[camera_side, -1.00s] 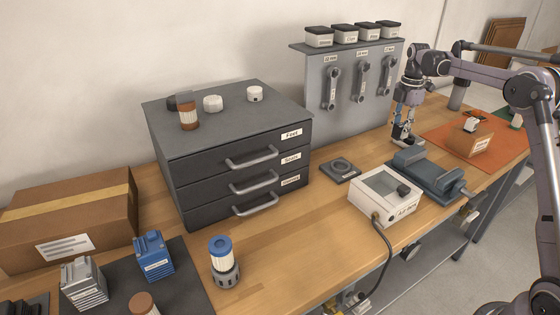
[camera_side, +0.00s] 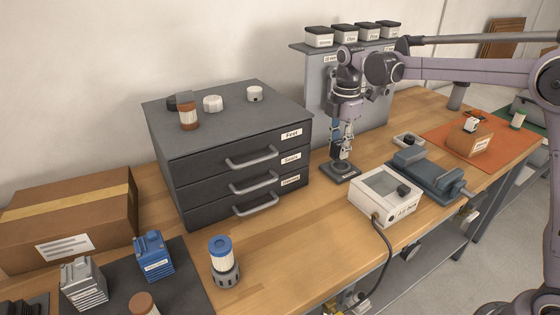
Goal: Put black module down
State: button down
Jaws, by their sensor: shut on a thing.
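My gripper (camera_side: 342,154) points straight down over the dark square base (camera_side: 345,177) beside the drawer cabinet. It is shut on a small dark piece, apparently the black module (camera_side: 341,163), low at the base's round top. The fingers hide most of this piece, and I cannot tell whether it touches the base. A small white tray (camera_side: 408,140) with a dark middle lies behind the grey vise.
The dark drawer cabinet (camera_side: 238,155) stands close on the left and the tool rack (camera_side: 318,88) behind. The white box (camera_side: 386,196) with a cable and the grey vise (camera_side: 425,172) stand to the right. Bare wood (camera_side: 290,230) lies in front.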

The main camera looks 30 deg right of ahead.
jog(key=s+a, duration=0.5)
jog(key=a, duration=0.9)
jog(key=shift+n, duration=0.3)
jog(key=a+f, duration=0.2)
jog(key=a, duration=0.1)
jog(key=a+f, duration=0.2)
jog(key=a, duration=0.2)
jog(key=a+f, duration=0.3)
jog(key=shift+w+a, duration=0.25)
jog(key=shift+a+f, duration=0.3)
jog(key=shift+f, duration=1.85)
jog(key=shift+f, duration=0.1)
jog(key=c, duration=1.1)
grip_release()
jog(key=shift+o, duration=0.2)
